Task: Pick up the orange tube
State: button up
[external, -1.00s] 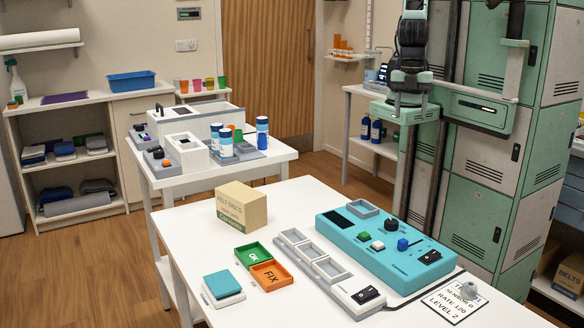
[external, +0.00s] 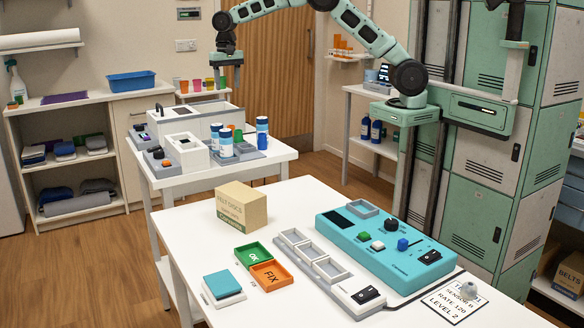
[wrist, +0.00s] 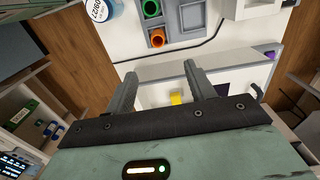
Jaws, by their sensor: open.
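The orange tube (wrist: 157,40) shows end-on in the wrist view, upright in a grey holder (wrist: 163,18) beside a green tube (wrist: 152,8). My gripper (external: 228,87) hangs above the back table, fingers down. In the wrist view my gripper (wrist: 160,70) is open, nothing held, with the orange tube beyond the fingertips.
White-and-blue containers (external: 262,132) stand close to the tubes. A white box (external: 187,150) and a basin unit (external: 203,115) share the back table (external: 270,160). Coloured cups (external: 197,85) line the shelf behind. The front table holds a teal control panel (external: 385,245) and a cardboard box (external: 241,207).

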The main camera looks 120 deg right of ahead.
jog(key=p, duration=0.3)
send_over(231, 128)
jog(key=d, duration=0.2)
notch_tip(231, 128, down, 12)
jog(key=shift+s+a, duration=0.1)
jog(key=shift+s, duration=0.05)
jog(key=shift+s+a+f+p, duration=0.15)
jog(key=shift+f+p, duration=0.7)
jog(key=shift+f, duration=1.85)
jog(key=shift+c, duration=0.3)
jog(key=c, duration=1)
